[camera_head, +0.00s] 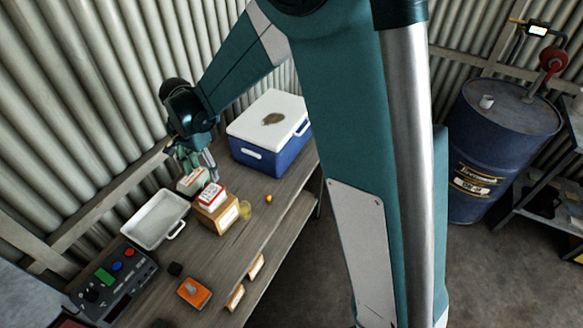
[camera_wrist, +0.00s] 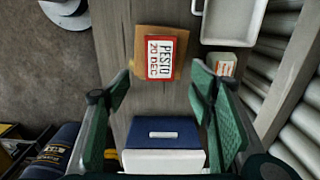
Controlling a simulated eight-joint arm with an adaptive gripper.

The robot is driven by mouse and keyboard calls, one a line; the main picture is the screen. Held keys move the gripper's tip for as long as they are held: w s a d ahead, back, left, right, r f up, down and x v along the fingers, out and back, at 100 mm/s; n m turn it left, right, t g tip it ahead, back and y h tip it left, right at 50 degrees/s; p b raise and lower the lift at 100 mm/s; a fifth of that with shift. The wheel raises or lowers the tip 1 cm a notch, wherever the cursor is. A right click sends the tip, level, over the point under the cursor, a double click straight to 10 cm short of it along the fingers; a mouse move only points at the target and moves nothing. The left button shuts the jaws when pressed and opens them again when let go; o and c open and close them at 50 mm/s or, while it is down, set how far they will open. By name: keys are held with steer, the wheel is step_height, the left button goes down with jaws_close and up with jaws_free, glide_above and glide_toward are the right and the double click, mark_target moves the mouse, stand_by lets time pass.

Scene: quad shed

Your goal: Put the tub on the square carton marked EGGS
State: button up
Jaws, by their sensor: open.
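The tub (camera_head: 210,194), a small white block-like container with a red-edged label, sits on a brown carton (camera_head: 216,216) on the bench. In the wrist view the tub's label (camera_wrist: 160,56) reads PESTO 20 DEC, and the carton (camera_wrist: 142,45) shows around it. The carton has a pale side label in the head view; I cannot read EGGS on it. My gripper (camera_head: 198,163) is above and behind the tub. In the wrist view my gripper (camera_wrist: 160,80) is open, its fingers spread wide with nothing between them, and the tub lies beyond the fingertips.
A pale labelled box (camera_head: 191,182) stands right behind the carton. A white tray (camera_head: 158,242) is to its left, a yellowish glass (camera_head: 245,210) and orange ball (camera_head: 268,198) to its right. A blue cooler (camera_head: 258,157) stands at the back. An orange device (camera_head: 194,292) lies in front.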

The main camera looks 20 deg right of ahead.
steer(key=s+d+r+n+t, duration=0.2)
steer(key=s+d+r, duration=0.3)
steer(key=d+r, duration=0.35)
steer(key=s+d+r+n+t, duration=0.1)
steer(key=s+d+r+n, duration=0.1)
steer(key=s+d+r, duration=0.45)
steer(key=s+d+r+n+t, duration=0.2)
steer(key=s+d+n+t, duration=0.2)
steer(key=s+d, duration=1.1)
steer(key=shift+s+d+r+n, duration=0.2)
steer(key=shift+d+r+n, duration=0.2)
steer(key=shift+d+n, duration=0.15)
